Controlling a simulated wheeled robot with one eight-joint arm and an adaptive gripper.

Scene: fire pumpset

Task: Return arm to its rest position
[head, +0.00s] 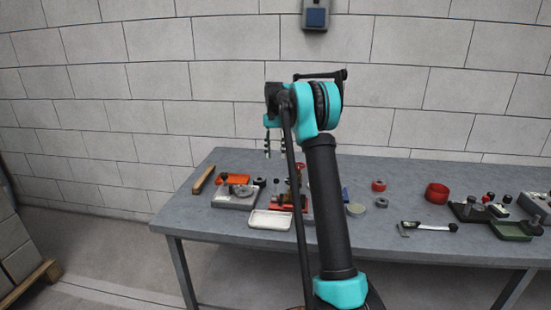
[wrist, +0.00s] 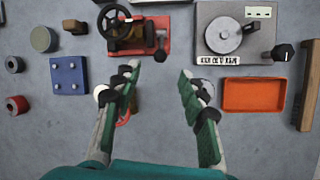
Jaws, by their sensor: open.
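My arm is raised over the grey workbench (head: 240,232) in the head view, with its upper joint well above the tabletop. My gripper (head: 275,154) hangs down from the arm's end above the left part of the bench. In the wrist view its two fingers (wrist: 160,82) are spread apart, and nothing is held between them. The fingers point toward a red fixture with a black handwheel (wrist: 128,32). A small round light part is partly hidden behind each finger.
An orange tray (wrist: 265,95), a grey device with a round disc (wrist: 222,37) and a blue block (wrist: 69,76) lie below the gripper. A block wall stands behind the bench.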

